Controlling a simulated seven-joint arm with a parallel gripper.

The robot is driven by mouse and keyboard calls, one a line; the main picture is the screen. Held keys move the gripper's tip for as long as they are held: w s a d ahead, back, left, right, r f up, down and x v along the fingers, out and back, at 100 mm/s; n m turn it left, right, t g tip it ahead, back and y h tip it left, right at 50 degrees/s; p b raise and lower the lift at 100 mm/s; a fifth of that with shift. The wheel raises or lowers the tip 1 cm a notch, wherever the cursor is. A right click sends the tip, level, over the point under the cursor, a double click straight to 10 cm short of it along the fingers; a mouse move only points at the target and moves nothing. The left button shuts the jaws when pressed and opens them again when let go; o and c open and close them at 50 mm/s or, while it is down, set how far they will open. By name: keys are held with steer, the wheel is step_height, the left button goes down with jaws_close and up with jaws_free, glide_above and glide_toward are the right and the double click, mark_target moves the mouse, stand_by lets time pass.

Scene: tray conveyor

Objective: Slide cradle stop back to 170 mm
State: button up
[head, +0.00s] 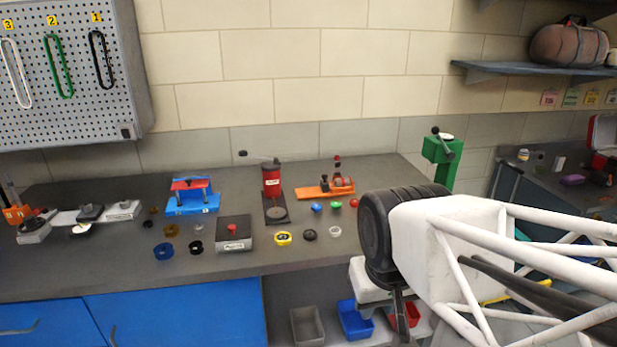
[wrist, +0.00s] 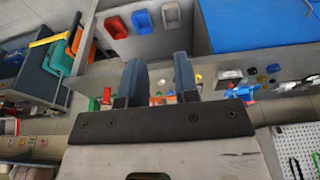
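No part in view is clearly marked as the cradle stop, and no 170 mm mark can be read. A blue cradle-like fixture (head: 192,208) with a red bar stands on the bench at the left in the head view. Left of it is a pale rail with a dark block (head: 90,212) on it. My gripper (wrist: 158,80) shows two blue-grey fingers set apart with nothing held between them. In the head view my arm is at the right, in front of the bench, and the gripper hangs low, away from both fixtures. The blue fixture also shows in the wrist view (wrist: 236,117).
A grey box with a red button (head: 233,236), a red press (head: 271,182) and an orange clamp fixture (head: 318,192) stand on the bench. Several coloured rings and knobs lie between. Grey, blue and red bins (head: 306,325) sit below. A green post (head: 442,160) stands at the right.

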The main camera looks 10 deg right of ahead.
steer(key=shift+o, duration=1.1)
steer(key=shift+w+r, duration=0.2)
steer(key=shift+w, duration=0.15)
steer(key=shift+o, duration=0.8)
steer(key=w+r+m, duration=0.1)
steer(key=w+r, duration=0.2)
steer(key=w, duration=0.6)
steer(key=w+d+r+m, duration=0.1)
steer(key=w+r, duration=0.3)
steer(key=w, duration=0.5)
steer(key=shift+w+d+r+g, duration=0.15)
steer(key=shift+d+r+g, duration=0.05)
steer(key=shift+r+g, duration=0.1)
steer(key=m+g, duration=0.2)
steer(key=m, duration=0.5)
glide_above(325, 183)
step_height(325, 183, down, 17)
steer(key=shift+w+a+r, duration=0.1)
steer(key=shift+r, duration=0.1)
steer(key=shift+w+f, duration=0.35)
steer(key=shift+w, duration=0.05)
steer(key=shift+f, duration=0.15)
steer(key=shift+f, duration=3.8)
